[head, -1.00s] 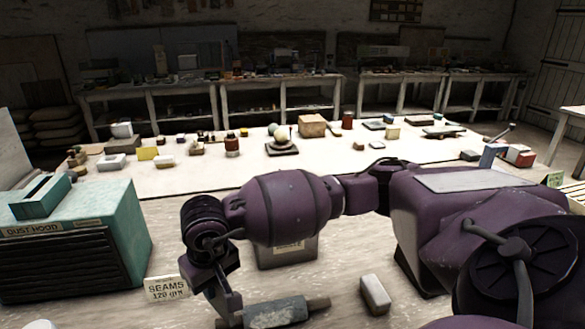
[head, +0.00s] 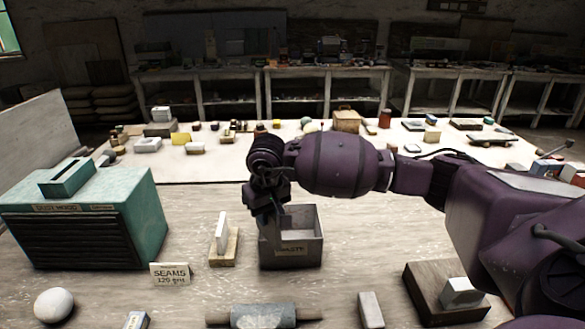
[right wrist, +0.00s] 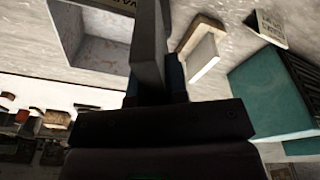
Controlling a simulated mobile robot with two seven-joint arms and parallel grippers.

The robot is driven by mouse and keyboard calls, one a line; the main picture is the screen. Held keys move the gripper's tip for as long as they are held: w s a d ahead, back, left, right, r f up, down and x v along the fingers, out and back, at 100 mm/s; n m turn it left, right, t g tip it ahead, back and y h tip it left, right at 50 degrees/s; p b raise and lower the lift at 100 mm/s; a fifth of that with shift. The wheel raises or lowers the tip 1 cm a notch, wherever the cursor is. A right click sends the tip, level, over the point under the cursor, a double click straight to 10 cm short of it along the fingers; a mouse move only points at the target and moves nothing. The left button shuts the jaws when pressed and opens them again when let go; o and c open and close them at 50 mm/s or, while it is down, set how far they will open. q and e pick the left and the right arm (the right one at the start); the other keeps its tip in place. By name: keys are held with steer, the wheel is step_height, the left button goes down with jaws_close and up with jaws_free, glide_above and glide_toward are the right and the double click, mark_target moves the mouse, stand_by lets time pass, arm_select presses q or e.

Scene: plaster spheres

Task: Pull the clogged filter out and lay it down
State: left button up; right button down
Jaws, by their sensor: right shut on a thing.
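My right gripper (head: 268,213) is over the left part of the grey box marked WASTE (head: 300,252). It is shut on a flat dark grey slab, which looks like the clogged filter; the slab stands out from between the fingers in the right wrist view (right wrist: 147,45). In the head view the slab is mostly lost against the gripper and box. The teal dust hood (head: 100,220) stands at the left with a raised slotted part (head: 67,180) on top. A white panel (head: 221,232) stands upright in a wooden holder (head: 224,254) left of the box. My left gripper is not in view.
A SEAMS card (head: 170,274) stands beside the hood. A white sphere (head: 53,304), a wrapped roller (head: 262,316), a pale block (head: 371,311) and a wooden board with a block (head: 430,300) lie at the front. The bench between card and roller is fairly clear.

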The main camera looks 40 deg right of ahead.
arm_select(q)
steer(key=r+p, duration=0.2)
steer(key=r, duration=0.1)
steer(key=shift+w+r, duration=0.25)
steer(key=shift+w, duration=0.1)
arm_select(e)
steer(key=w+d+r, duration=0.4)
steer(key=w+d, duration=0.1)
steer(key=d, duration=0.4)
steer(key=shift+d+r, duration=0.3)
steer(key=shift+d, duration=0.05)
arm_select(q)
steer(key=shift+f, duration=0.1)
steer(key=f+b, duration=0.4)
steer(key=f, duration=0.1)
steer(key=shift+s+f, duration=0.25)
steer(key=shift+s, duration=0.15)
arm_select(e)
step_height(320, 180, down, 6)
steer(key=shift+r, duration=0.15)
arm_select(q)
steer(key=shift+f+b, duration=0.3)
steer(key=shift+b, duration=0.15)
